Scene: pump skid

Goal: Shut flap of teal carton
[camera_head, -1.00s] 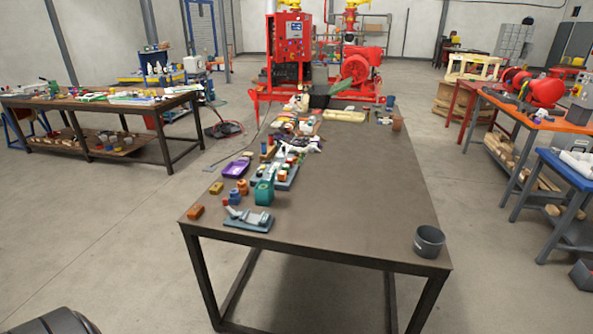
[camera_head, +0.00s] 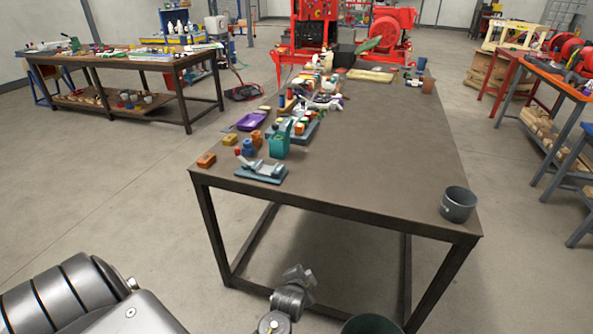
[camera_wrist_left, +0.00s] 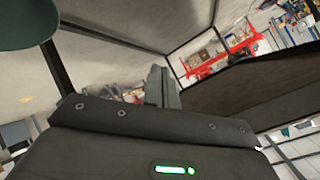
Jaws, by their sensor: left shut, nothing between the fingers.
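The teal carton (camera_head: 279,145) stands upright near the left front of the brown table. A teal piece sticks up at its top and looks like a raised flap, though it is small here. My left gripper (camera_head: 299,274) is low in front of the table's front edge, well apart from the carton. In the left wrist view its fingers (camera_wrist_left: 163,86) are together with nothing between them, and the carton does not show there. My right gripper is not in view.
A grey clamp-like fixture (camera_head: 261,171) lies just in front of the carton. Blue and orange small parts (camera_head: 248,147) stand left of it, by a purple tray (camera_head: 251,120). A grey pot (camera_head: 458,204) stands at the right front corner. The table's middle (camera_head: 370,150) is clear.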

